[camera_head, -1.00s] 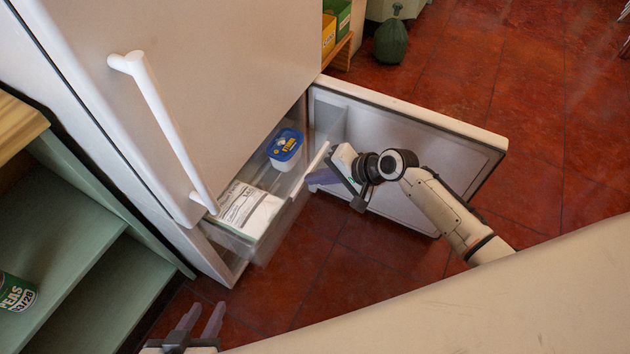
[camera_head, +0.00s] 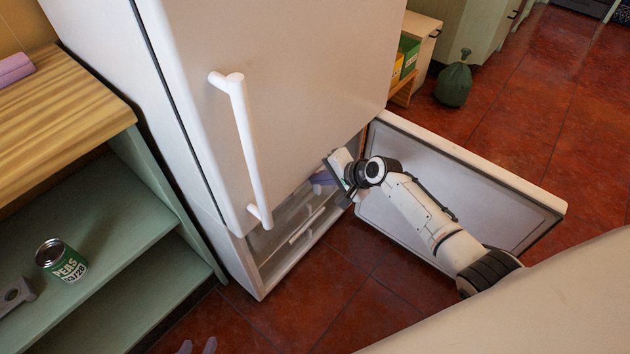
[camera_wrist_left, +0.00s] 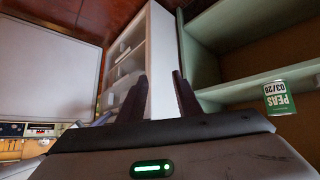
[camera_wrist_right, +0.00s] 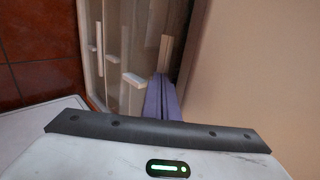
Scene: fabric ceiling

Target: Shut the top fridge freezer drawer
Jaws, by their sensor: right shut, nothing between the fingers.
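The freezer compartment (camera_head: 262,283) under the upper fridge door is open, with its lower door (camera_head: 470,190) swung out to the right. The top drawer sits back inside; its front is mostly hidden in the head view by the upper door and my right gripper. A pale handle (camera_wrist_right: 166,52) shows beside the fingers in the right wrist view. My right gripper (camera_head: 322,181) is shut and empty, its purple fingers reaching into the compartment's upper part. My left gripper (camera_head: 197,346) is open and empty, low at the bottom edge; its spread fingers show in the left wrist view (camera_wrist_left: 159,98).
The upper fridge door (camera_head: 290,90) is shut and has a long white handle (camera_head: 245,150). A green shelf unit with a peas can (camera_head: 62,260) stands left. A green bag (camera_head: 453,84) lies on the red tiled floor behind the freezer door.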

